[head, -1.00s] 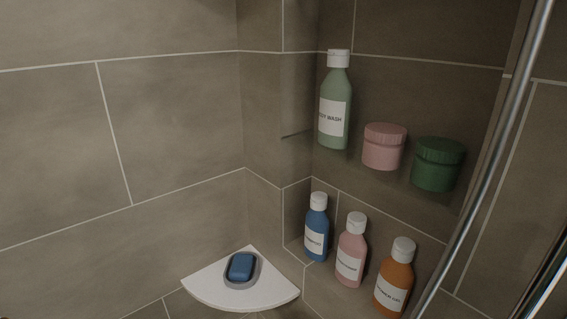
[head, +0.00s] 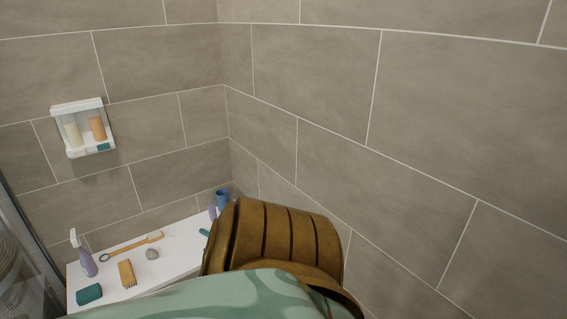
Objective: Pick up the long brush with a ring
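The long brush with a ring (head: 135,246) lies on a white ledge (head: 185,246) at the lower left of the head view. It has a tan handle, a ring at its left end and a pale bristle head at its right end. Neither of my grippers is in view. A large brown ribbed form with a pale green patterned part fills the bottom middle and covers the right part of the ledge.
On the ledge are a purple spray bottle (head: 84,256), a short wooden brush (head: 127,273), a grey stone-like item (head: 152,253), a teal block (head: 89,294) and a blue cup (head: 222,198). A white wall caddy (head: 84,128) holds bottles. Tiled walls surround the ledge.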

